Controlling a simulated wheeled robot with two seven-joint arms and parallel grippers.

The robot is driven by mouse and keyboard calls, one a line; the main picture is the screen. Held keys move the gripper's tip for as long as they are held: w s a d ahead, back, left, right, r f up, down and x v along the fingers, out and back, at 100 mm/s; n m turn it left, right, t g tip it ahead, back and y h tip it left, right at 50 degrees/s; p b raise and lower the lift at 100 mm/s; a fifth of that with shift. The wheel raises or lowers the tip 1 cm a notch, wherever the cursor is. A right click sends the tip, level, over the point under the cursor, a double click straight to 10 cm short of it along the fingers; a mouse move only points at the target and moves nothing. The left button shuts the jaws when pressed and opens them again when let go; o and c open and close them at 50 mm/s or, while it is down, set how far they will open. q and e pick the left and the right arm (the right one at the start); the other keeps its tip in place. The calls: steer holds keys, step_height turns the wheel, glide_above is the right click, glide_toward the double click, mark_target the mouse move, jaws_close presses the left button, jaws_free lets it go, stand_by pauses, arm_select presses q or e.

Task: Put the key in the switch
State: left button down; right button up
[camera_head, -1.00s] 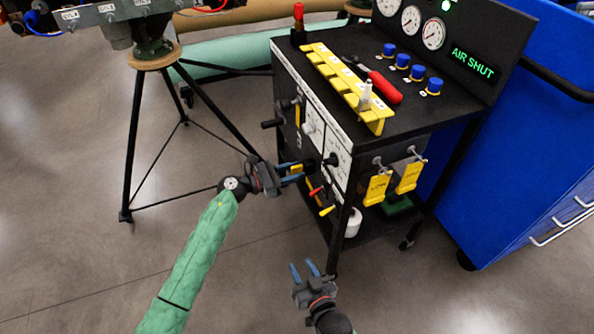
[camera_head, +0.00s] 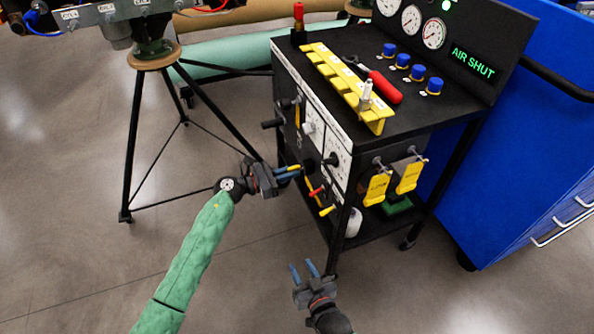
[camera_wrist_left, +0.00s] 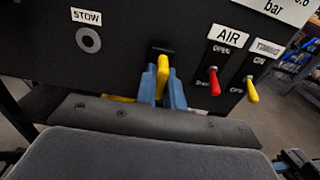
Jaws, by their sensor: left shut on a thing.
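My left gripper (camera_head: 288,172) is shut on the yellow key (camera_wrist_left: 163,74), which stands upright between its blue fingers in the left wrist view. The gripper is close to the black front panel of the cart. A dark fitting (camera_wrist_left: 161,48) lies just behind the key's top. I cannot tell whether the key is in it or only in front of it. A round grey socket labelled STOW (camera_wrist_left: 88,40) is to the left, apart from the key. My right gripper (camera_head: 304,270) is open and empty, low in front of the cart.
A red AIR lever (camera_wrist_left: 214,82) and a yellow TIMING lever (camera_wrist_left: 252,90) stick out right of the key. A black tripod (camera_head: 134,150) stands left and a blue cabinet (camera_head: 530,140) right. The floor in front is clear.

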arm_select(q)
steer(key=shift+a, duration=0.2)
steer(key=shift+v, duration=0.8)
